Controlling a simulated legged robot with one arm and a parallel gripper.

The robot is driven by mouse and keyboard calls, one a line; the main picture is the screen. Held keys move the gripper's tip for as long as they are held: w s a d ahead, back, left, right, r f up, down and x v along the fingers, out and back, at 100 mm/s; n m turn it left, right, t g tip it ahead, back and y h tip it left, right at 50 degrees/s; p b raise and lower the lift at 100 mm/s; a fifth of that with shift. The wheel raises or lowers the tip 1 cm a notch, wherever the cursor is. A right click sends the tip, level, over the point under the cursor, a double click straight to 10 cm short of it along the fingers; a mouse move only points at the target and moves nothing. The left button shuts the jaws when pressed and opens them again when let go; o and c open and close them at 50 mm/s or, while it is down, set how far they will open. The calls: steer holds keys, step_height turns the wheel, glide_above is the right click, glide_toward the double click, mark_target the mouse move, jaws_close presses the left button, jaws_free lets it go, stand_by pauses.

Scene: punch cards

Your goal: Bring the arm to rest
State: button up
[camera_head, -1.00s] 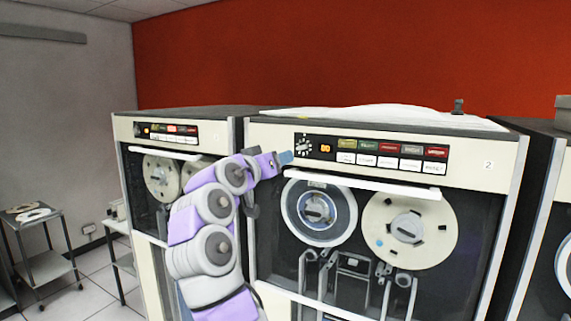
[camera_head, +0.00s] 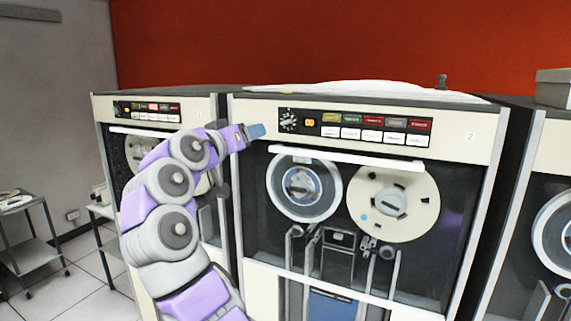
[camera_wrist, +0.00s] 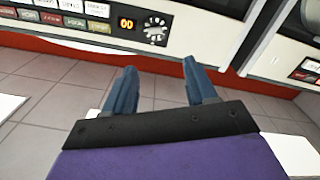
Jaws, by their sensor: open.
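My arm is raised and bent on the left of the head view, in front of the tape cabinets. My gripper (camera_head: 256,131) is at its upper end, near the top left corner of the cabinet marked 2 (camera_head: 460,150). The cabinet's dial (camera_wrist: 155,30) and lit orange display (camera_wrist: 126,23) show beyond the fingers. Whether the fingertips touch the cabinet cannot be told from the head view.
Another tape cabinet (camera_head: 195,110) stands to the left, and a third (camera_head: 545,160) to the right. A metal cart (camera_head: 40,250) stands at the far left on the tiled floor. A grey box (camera_head: 553,90) sits on top of the right cabinet.

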steer(key=w+d+f+n+g+h+b, duration=0.1)
steer(key=d+f+g, duration=0.25)
steer(key=d, duration=0.45)
steer(key=w+d+f+n+g+h+b, duration=0.15)
steer(key=d+f, duration=0.25)
steer(key=d, duration=0.4)
steer(key=s+d+f+m+g+y+b, duration=0.1)
steer(key=s+d+f+g+b, duration=0.35)
steer(key=s+d+f, duration=0.9)
steer(key=s+f+g+y, duration=0.2)
steer(key=s+f+g, duration=0.1)
steer(key=s+f, duration=0.6)
steer(key=s+f+m+g+y+b, duration=0.1)
steer(key=s+f+g+y, duration=0.2)
steer(key=s+f, duration=0.6)
steer(key=s+f+m+g+y, duration=0.1)
steer(key=s+f, duration=0.8)
steer(key=s, duration=0.9)
steer(key=shift+s+f+g+y, duration=0.35)
steer(key=shift+g+y, duration=0.5)
steer(key=shift+g, duration=0.3)
steer(key=shift+w, duration=0.1)
steer(key=shift+c, duration=0.3)
